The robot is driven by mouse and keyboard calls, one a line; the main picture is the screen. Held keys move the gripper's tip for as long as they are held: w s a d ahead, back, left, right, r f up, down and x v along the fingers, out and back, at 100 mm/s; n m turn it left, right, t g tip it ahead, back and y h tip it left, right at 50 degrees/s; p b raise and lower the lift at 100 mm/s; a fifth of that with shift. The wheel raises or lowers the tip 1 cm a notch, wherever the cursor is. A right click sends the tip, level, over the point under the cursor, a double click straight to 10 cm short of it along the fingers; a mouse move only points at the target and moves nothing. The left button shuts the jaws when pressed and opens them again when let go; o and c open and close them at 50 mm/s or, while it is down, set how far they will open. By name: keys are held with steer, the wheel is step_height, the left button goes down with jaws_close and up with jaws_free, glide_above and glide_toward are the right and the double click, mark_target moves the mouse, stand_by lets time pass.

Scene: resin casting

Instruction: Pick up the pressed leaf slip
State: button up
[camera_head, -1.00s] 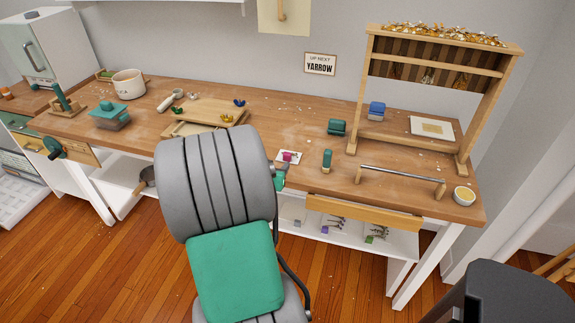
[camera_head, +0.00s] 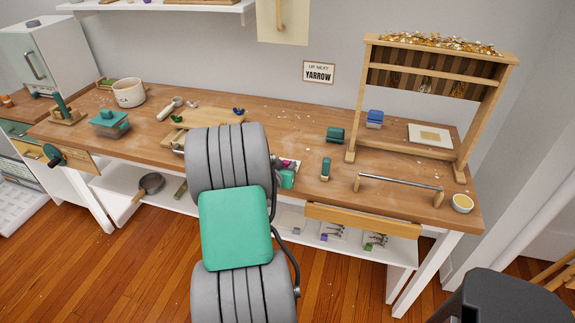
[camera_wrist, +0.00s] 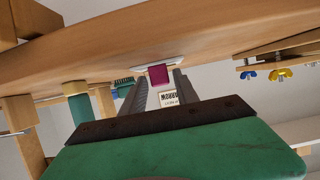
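A small magenta block (camera_wrist: 158,75) sits on a thin white piece (camera_wrist: 160,63) on the bench, seen upside down in the wrist view. I cannot tell whether this white piece is the pressed leaf slip; no leaf shows on it. My gripper (camera_wrist: 160,88) is open, its two dark fingers apart on either side of the block in the picture. I see no contact. In the head view, my gripper's green housing (camera_head: 287,179) is at the bench's front edge, partly hiding that spot. A white sheet with a beige rectangle (camera_head: 430,135) lies under the rack at right.
The wooden bench (camera_head: 310,155) holds a green-handled tool (camera_head: 326,168), a green block (camera_head: 335,135), a blue block (camera_head: 375,119), a metal bar (camera_head: 400,185) and a small bowl (camera_head: 462,203). The wooden rack (camera_head: 357,100) stands at right. A wooden tray (camera_head: 215,115) lies left of my gripper.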

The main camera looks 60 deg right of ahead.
jaws_close()
steer(key=shift+r, duration=0.1)
stand_by(0.3)
